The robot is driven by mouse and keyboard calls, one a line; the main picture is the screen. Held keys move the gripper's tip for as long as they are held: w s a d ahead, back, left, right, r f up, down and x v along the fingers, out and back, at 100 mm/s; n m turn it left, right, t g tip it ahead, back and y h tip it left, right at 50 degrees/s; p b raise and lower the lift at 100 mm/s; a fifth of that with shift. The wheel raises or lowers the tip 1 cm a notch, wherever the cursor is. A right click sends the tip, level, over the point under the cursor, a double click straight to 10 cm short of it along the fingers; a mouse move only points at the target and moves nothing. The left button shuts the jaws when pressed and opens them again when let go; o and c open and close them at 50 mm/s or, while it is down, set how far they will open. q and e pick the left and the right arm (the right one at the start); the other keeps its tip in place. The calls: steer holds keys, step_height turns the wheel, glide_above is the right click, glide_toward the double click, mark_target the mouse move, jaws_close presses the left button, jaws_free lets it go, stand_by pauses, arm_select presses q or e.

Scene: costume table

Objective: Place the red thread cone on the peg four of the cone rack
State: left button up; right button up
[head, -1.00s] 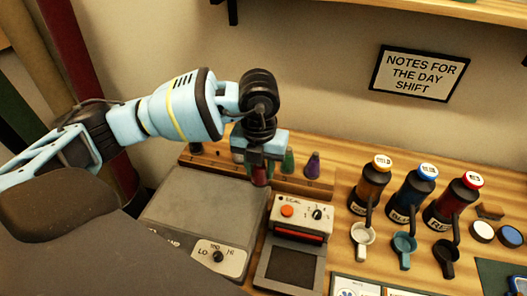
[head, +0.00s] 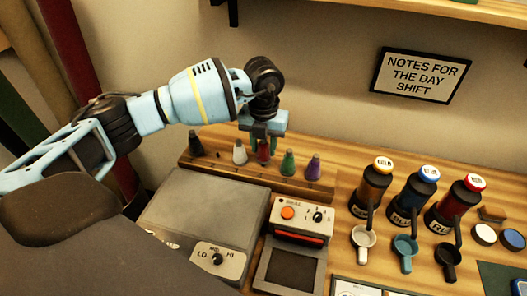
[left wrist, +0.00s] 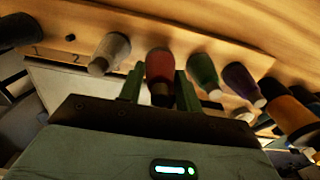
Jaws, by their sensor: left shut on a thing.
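The red thread cone (head: 263,151) is between the fingers of my left gripper (head: 264,145), which is shut on it. In the left wrist view the red cone (left wrist: 160,68) is flanked by the green fingers (left wrist: 158,88). The cone is upright at the wooden cone rack (head: 222,171), in line between the white cone (head: 239,152) and the green cone (head: 288,163). The fingers hide part of it, and I cannot tell whether its base rests on the rack. My right gripper is not in view.
A black cone (head: 196,144) stands at the rack's left end and a purple cone (head: 313,167) at its right. A grey hot plate (head: 190,208) and a control box (head: 299,215) lie in front. Bottles (head: 412,196) stand right.

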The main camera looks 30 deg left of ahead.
arm_select(q)
steer(key=shift+f, duration=1.3)
steer(key=o, duration=1)
steer(key=shift+f, duration=0.1)
step_height(320, 180, up, 12)
steer(key=shift+r, duration=0.15)
